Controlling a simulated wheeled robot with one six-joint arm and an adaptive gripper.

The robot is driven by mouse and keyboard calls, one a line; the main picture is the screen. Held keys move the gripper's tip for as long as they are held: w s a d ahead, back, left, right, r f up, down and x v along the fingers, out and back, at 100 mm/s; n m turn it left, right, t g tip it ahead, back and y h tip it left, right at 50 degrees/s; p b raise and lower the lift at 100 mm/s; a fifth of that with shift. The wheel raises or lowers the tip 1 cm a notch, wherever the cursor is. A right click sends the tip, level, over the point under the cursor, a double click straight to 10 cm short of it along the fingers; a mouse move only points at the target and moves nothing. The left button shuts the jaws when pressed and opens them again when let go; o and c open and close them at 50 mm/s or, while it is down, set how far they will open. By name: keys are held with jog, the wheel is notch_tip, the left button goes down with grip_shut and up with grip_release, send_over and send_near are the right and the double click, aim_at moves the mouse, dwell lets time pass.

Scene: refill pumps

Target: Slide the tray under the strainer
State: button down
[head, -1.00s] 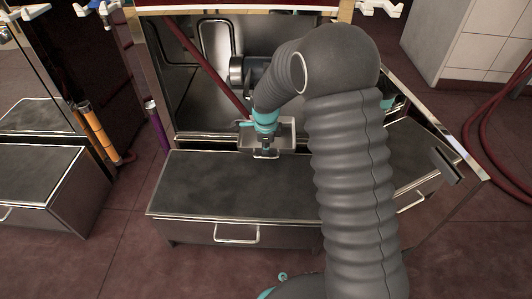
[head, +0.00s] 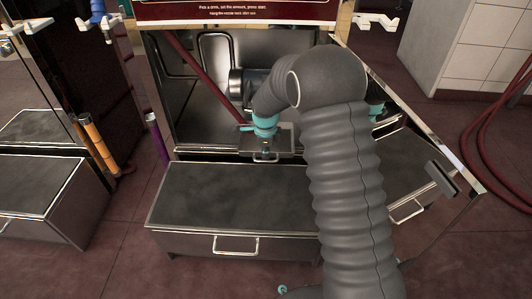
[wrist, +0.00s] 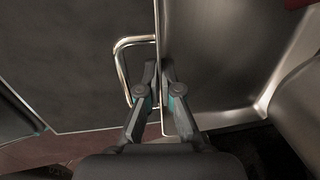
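The tray (head: 286,141) is a shallow grey metal box with a wire handle on its front, at the cabinet opening. In the wrist view its inside (wrist: 215,50) lies to the right of my fingers and its handle (wrist: 118,65) to the left. My gripper (head: 266,153) points down at the tray's front wall. In the wrist view my fingertips (wrist: 159,72) are closed to a narrow gap with the front wall between them. A shiny metal cylinder (head: 238,82), perhaps the strainer, is inside the cabinet behind the tray, partly hidden by my arm.
A low drawer unit (head: 235,195) with a dark top stands in front of the opening. A red hose (head: 205,75) slants down inside the cabinet. Orange (head: 92,133) and purple (head: 156,135) tubes stand at left. An open door (head: 455,160) is at right.

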jog(key=shift+f+b, duration=0.3)
jog(key=shift+f, duration=0.1)
jog(key=c, duration=1.2)
grip_release()
jog(key=shift+c, duration=0.2)
jog(key=shift+r, duration=0.1)
